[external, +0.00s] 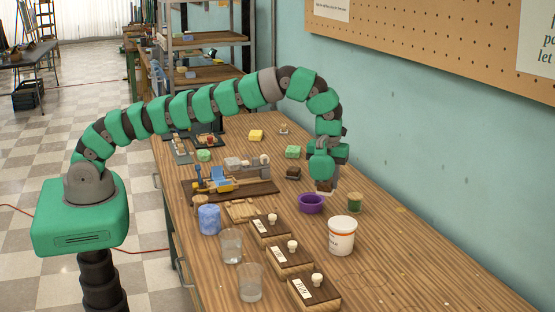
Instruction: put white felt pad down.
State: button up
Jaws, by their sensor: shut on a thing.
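My gripper (324,178) hangs pointing down over the far right part of the wooden workbench (420,268). It is shut on a small white piece, the white felt pad (324,187), of which only a little shows below the fingers. The pad appears just behind and above the right rim of a purple bowl (310,204). I cannot tell whether the pad touches anything beneath it.
A white tub (342,236) and a small green jar (354,202) stand to the right. A dark brown block (293,173) lies left of the gripper. A blue candle-like cylinder (209,220), glasses (231,246) and labelled stamp boxes (290,258) stand nearer. The right front of the bench is mostly clear.

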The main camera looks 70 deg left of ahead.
aim_at(329, 186)
jog(key=shift+s+d+r+m+p, duration=0.15)
jog(key=shift+d+m+p, duration=0.15)
jog(key=shift+d, duration=0.3)
jog(key=shift+w+d+r+m+p, duration=0.1)
jog(key=shift+d+r+m+p, duration=0.15)
jog(key=shift+d, duration=0.3)
jog(key=shift+s+f, duration=0.1)
jog(key=shift+f, duration=0.2)
jog(key=shift+d+f, duration=0.1)
jog(key=shift+f, duration=4.75)
jog(key=o, duration=1)
jog(key=shift+f, duration=0.1)
notch_tip(329, 186, up, 11)
jog(key=shift+r, duration=0.55)
